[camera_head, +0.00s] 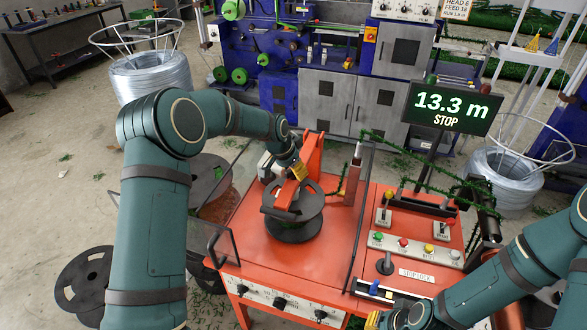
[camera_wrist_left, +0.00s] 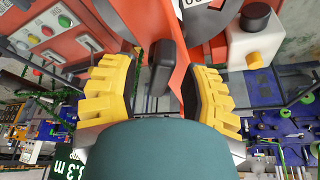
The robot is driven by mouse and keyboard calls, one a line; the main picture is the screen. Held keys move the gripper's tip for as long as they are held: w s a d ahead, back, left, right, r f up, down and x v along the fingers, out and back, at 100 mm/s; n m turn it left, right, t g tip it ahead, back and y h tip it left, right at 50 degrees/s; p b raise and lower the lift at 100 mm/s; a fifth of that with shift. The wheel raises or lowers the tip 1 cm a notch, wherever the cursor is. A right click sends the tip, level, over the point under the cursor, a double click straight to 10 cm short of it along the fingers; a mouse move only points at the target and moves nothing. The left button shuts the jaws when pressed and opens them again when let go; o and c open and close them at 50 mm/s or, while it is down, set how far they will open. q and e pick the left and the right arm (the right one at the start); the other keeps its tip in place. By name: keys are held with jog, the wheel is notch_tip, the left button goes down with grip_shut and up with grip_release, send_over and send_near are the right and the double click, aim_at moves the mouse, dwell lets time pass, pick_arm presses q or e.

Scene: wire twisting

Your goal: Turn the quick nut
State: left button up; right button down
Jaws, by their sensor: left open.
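My left gripper (camera_head: 298,172) is at the orange upright of the machine, just above the black spool (camera_head: 292,226). In the left wrist view its yellow fingers (camera_wrist_left: 160,88) are open and apart. A dark, rounded, bar-like part (camera_wrist_left: 161,66), which looks like the quick nut, stands between them in front of the orange upright (camera_wrist_left: 187,60). I see gaps on both sides of it. In the head view this part is hidden or too small to tell. My right gripper (camera_head: 374,319) is at the bottom edge, mostly cut off, with one yellow tip showing.
A white box with a black knob (camera_wrist_left: 256,42) is close beside the fingers. The orange table (camera_head: 335,248) carries clear guard panels and a control panel (camera_head: 414,246) with buttons and levers. A display (camera_head: 450,107) reads 13.3 m STOP. Bare tabletop lies right of the spool.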

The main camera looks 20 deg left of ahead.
pick_arm(q)
jog(key=shift+o, duration=0.3)
grip_shut()
